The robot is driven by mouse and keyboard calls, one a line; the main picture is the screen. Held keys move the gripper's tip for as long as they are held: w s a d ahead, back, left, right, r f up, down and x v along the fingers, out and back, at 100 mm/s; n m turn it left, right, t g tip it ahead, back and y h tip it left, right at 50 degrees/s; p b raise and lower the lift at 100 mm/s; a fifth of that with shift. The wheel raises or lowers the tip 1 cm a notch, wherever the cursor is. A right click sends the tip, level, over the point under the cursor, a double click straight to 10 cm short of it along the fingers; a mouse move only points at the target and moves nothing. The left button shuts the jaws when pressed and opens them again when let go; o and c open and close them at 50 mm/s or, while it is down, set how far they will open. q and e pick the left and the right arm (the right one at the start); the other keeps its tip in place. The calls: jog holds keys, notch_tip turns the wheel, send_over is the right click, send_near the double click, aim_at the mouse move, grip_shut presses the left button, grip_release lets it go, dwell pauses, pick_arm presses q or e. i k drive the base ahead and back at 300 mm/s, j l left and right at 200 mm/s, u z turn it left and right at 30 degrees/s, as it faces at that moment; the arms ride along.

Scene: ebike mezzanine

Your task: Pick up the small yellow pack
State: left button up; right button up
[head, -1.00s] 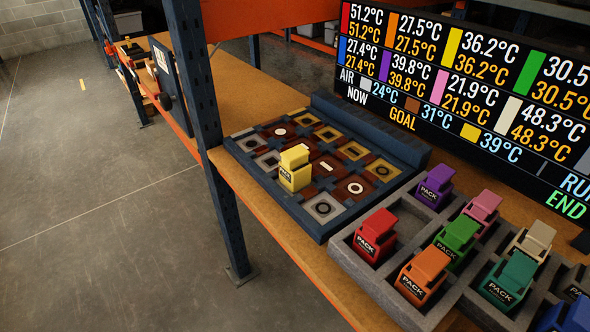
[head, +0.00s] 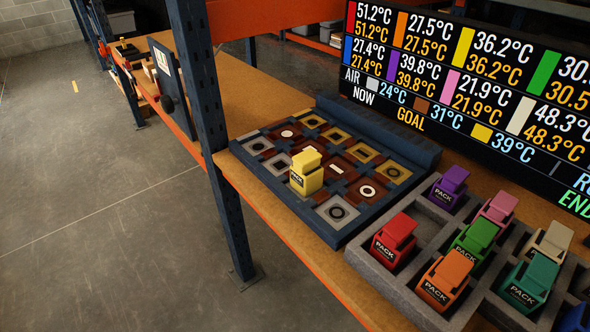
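The small yellow pack (head: 307,173) stands upright on the dark blue board (head: 318,219) with grey, brown and yellow squares, near the board's front left part. Its dark label reads PACK. Neither of my grippers shows in the head view, and nothing touches the yellow pack.
A grey divided tray (head: 398,286) to the right holds several packs, among them a red pack (head: 394,240), an orange pack (head: 447,280) and a purple pack (head: 449,187). A temperature display (head: 470,80) stands behind. A blue rack post (head: 203,90) rises left of the board.

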aim_at(306, 172)
jog(key=i+j, duration=0.1)
jog(key=j, duration=0.2)
jog(key=i+j, duration=0.1)
jog(key=j, duration=0.2)
jog(key=i+j, duration=0.1)
jog(key=j, duration=0.2)
jog(key=j+z, duration=0.15)
jog(key=z, duration=1.45)
jog(key=i+j, duration=0.05)
